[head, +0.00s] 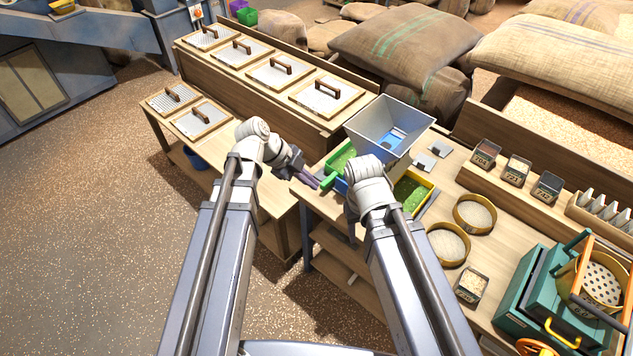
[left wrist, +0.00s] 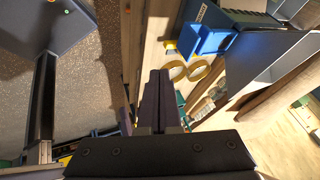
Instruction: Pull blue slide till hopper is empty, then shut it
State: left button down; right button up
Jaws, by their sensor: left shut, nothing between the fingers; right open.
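The grey hopper (head: 390,122) stands on the bench, open at the top. I see bare grey walls inside it and blue (head: 393,138) at its bottom; no grain pile shows. A blue part (left wrist: 208,40), possibly the slide, shows in the left wrist view beside a grey panel. The fingers also show shut in the left wrist view (left wrist: 160,75). My right gripper is hidden behind my right arm.
A green-filled yellow tray (head: 430,206) stands right of my right wrist. Round sieves (head: 475,212), small jars (head: 517,170) and a teal machine (head: 535,310) stand further right. Lidded bins (head: 270,75) line the back left. Open floor lies at left.

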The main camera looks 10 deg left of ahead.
pick_arm(q)
jog(key=shift+m+h, duration=0.3)
jog(key=shift+m, duration=0.3)
jog(key=shift+w+d+f+b, duration=0.9)
jog(key=shift+d+f+b, duration=0.2)
jog(key=shift+b, duration=0.2)
jog(key=shift+w+d+f+b, duration=1)
jog(key=shift+f+b, duration=0.2)
jog(key=shift+b, duration=0.15)
jog(key=shift+w+d+f+b, duration=0.85)
jog(key=shift+d+f+b, duration=0.3)
jog(key=shift+b, duration=0.15)
pick_arm(e)
notch_tip(320, 180, down, 8)
jog(key=shift+a+r, duration=0.2)
jog(key=shift+a, duration=0.25)
pick_arm(q)
jog(key=w+d, duration=0.2)
jog(key=w, duration=0.1)
jog(key=w+d, duration=0.1)
jog(key=shift+w, duration=0.25)
jog(key=shift+s+a+t, duration=0.1)
jog(key=shift+t, duration=0.2)
pick_arm(e)
jog(key=shift+s, duration=0.1)
jog(key=shift+a, duration=0.1)
